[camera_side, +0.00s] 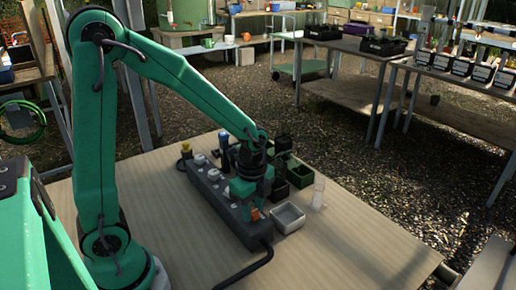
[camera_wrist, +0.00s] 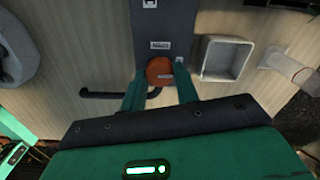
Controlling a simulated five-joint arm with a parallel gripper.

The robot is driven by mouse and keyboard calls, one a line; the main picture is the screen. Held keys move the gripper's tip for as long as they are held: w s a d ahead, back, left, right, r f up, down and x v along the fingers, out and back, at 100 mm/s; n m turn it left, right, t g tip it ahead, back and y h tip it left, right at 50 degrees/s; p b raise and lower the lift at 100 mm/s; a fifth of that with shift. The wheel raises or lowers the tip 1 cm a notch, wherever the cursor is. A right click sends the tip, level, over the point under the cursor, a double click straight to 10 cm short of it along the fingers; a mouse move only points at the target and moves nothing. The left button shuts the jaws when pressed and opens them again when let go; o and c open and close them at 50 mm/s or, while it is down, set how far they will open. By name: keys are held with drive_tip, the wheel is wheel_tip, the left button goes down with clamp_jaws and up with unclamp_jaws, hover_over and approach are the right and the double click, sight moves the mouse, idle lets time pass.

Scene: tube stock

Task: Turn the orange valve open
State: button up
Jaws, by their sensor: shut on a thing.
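The orange valve (camera_wrist: 160,70) sits at the end of a dark grey block (camera_wrist: 150,28) in the wrist view. My gripper (camera_wrist: 160,88) is shut on the valve, with one green finger on each side of it. In the side view, my gripper (camera_side: 250,200) points down at the near end of the block (camera_side: 212,196), and only a small part of the orange valve (camera_side: 256,214) shows beside it. A pale mark shows on the valve's top; how far it is turned is hard to tell.
A square white tray (camera_side: 287,217) stands right of the block, with a clear tube-like piece (camera_side: 318,193) beyond it. Dark green bins (camera_side: 299,172) stand behind. White knobs (camera_side: 199,160) and a yellow-topped one (camera_side: 186,148) line the block's far end. A black hose (camera_side: 250,268) leaves the near end. The wooden tabletop's right side (camera_side: 365,235) is clear.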

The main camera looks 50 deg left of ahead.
drive_tip(key=n, duration=0.8)
drive_tip(key=shift+n, duration=0.4)
drive_tip(key=n, duration=0.4)
drive_tip(key=shift+n, duration=2.3)
drive_tip(key=o, duration=1)
drive_tip(key=shift+r, duration=0.1)
